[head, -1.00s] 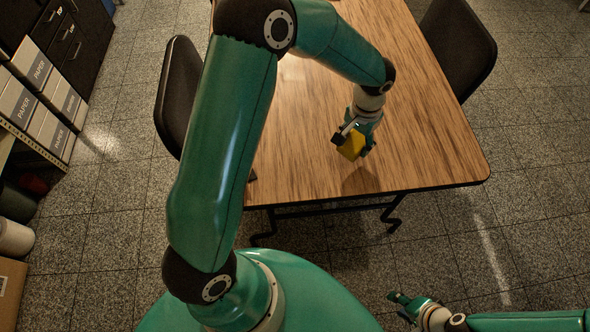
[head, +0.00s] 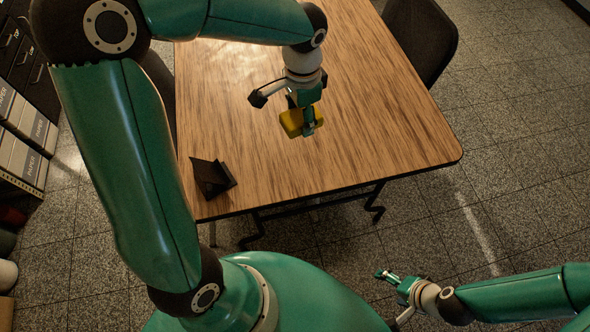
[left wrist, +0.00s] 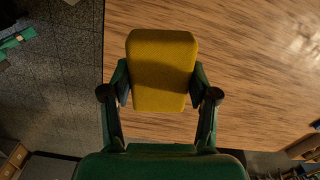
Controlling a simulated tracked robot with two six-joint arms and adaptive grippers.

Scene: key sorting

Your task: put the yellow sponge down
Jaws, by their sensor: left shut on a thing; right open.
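The yellow sponge (head: 293,122) is held by my left gripper (head: 307,118) over the wooden table (head: 370,140). In the left wrist view the sponge (left wrist: 163,70) sits between the two fingers (left wrist: 160,92), one pressed on each side. The table top lies beyond it there, and its edge runs down at the left. I cannot tell exactly how high the sponge is above the table. My right gripper (head: 392,279) is open and empty, low at the bottom right, off the table above the floor.
A small black stand-like object (head: 212,177) is on the table's front left corner. A dark chair (head: 424,40) is at the table's right side. Boxes on a shelf (head: 25,150) are at the far left. The table's middle and right side are clear.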

